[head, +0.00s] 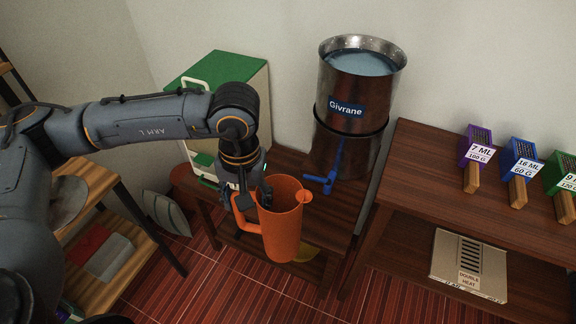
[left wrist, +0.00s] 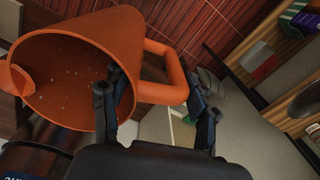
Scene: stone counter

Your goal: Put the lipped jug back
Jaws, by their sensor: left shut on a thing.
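The orange lipped jug (head: 282,226) hangs roughly upright in the head view, in front of the small wooden stand (head: 345,212). My left gripper (head: 250,196) is shut on the jug's handle, at the jug's left side. In the left wrist view the jug (left wrist: 62,75) shows its open mouth, with light specks on the inner wall and no liquid that I can see. The fingers of my left gripper (left wrist: 155,108) lie on either side of the handle (left wrist: 168,62). My right gripper is in neither view.
A metal water dispenser (head: 350,105) with a blue tap (head: 330,180) stands on the stand, right behind the jug. A green-topped box (head: 225,72) is behind my arm. A counter (head: 430,165) with labelled blocks is at right, above a vented box (head: 468,265).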

